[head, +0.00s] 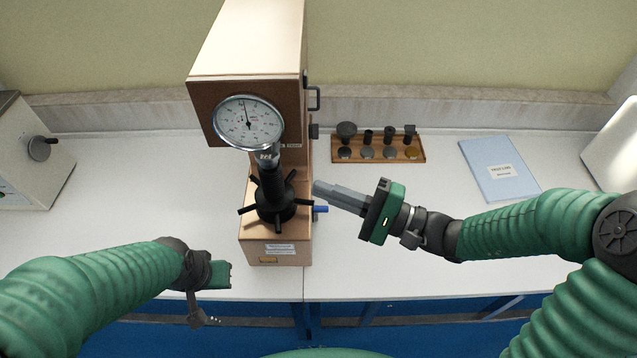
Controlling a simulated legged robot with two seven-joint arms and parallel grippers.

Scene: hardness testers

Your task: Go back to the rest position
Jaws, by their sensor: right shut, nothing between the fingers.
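The hardness tester (248,38) stands upright in the middle of the bench, with a round dial gauge (249,122) on its front. A black spoked handwheel (275,197) sits below the dial on the tester's base. My right gripper (318,190) is shut and empty, its fingers pointing left beside the handwheel, near a small blue-tipped lever (320,209). I cannot tell whether the fingertips touch the tester. My left arm reaches in at the lower left, and its gripper end (222,275) is at the bench's front edge, its fingers not clearly visible.
A wooden tray (418,159) with several dark anvils and discs stands behind my right gripper. A blue folder (499,168) lies at the right. Other machines stand at the far left (28,165) and far right (615,150). The white bench (130,195) is clear left of the tester.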

